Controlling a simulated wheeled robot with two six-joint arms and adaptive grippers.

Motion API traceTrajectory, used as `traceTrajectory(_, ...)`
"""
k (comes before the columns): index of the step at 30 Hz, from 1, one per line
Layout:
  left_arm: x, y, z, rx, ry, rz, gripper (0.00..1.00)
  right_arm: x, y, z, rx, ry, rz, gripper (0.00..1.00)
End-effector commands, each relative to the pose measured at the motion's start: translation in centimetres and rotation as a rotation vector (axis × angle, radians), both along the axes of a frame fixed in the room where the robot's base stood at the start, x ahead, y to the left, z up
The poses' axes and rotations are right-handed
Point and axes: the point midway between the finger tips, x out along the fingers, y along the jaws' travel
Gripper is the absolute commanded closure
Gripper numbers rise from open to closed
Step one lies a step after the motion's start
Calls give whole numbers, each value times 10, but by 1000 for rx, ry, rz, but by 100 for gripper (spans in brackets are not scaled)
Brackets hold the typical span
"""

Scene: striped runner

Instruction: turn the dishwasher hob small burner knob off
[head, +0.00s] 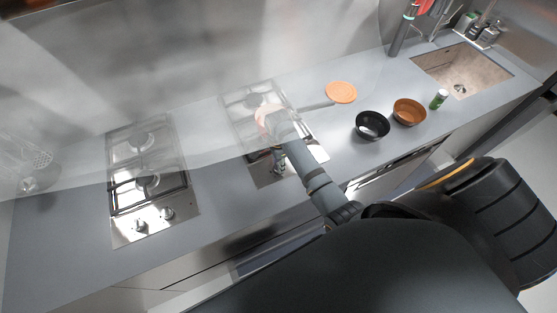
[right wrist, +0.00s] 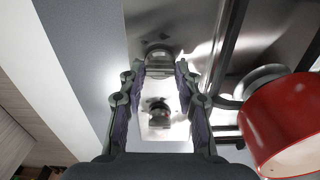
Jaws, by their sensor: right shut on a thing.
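My right arm reaches over the right-hand hob (head: 262,172) in the head view, and its gripper (head: 279,160) is down at the hob's front control panel. In the right wrist view the gripper (right wrist: 162,70) is shut on a round metallic knob (right wrist: 158,56), its fingertips at the knob's two sides. A second knob (right wrist: 159,114) lies on the shiny panel between the fingers, nearer the wrist and apart from them. The knobs' markings are too small to read. My arm hides most of this panel in the head view. My left gripper is not in view.
A red pot (right wrist: 290,125) stands on the hob close to the right finger. Another hob (head: 150,185) is at left.

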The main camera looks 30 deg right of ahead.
Motion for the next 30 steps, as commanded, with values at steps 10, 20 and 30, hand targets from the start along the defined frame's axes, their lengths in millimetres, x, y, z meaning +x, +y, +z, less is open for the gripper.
traceTrajectory(10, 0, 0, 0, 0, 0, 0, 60, 0, 0, 0, 0, 0, 0, 43)
traceTrajectory(20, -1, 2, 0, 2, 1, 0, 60, 1, 0, 10, 0, -2, 1, 43)
traceTrajectory(30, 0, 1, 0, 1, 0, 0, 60, 1, 0, 87, 1, -5, 1, 43)
